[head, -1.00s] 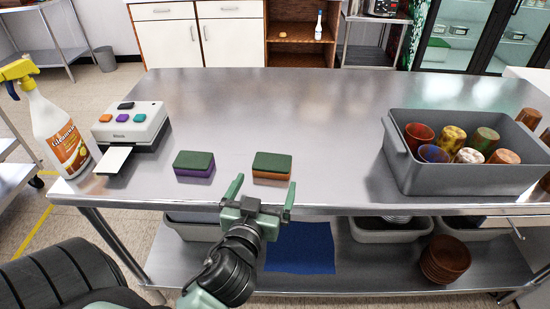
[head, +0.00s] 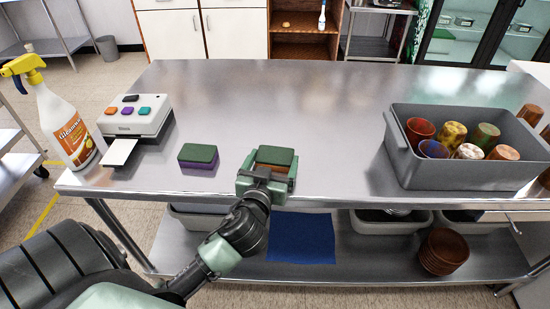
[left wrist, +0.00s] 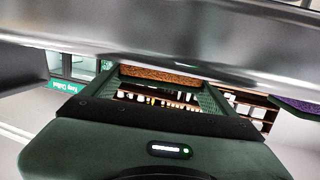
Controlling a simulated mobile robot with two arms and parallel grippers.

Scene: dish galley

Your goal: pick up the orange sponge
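The orange sponge (head: 275,156) has a dark green top and lies near the front edge of the steel table. My left gripper (head: 271,161) is at the sponge, with one finger on each side of it. The fingers look spread, and a small gap seems to show at the left finger. In the left wrist view the orange side of the sponge (left wrist: 155,74) shows between the fingertips (left wrist: 160,79). Whether either finger touches it is hard to tell. My right gripper is not in view.
A purple sponge (head: 198,158) with a green top lies to the left. Beyond it are a white device (head: 140,121) with coloured buttons and a spray bottle (head: 67,125). A grey bin (head: 465,177) of cups stands at the right. The table's middle and back are clear.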

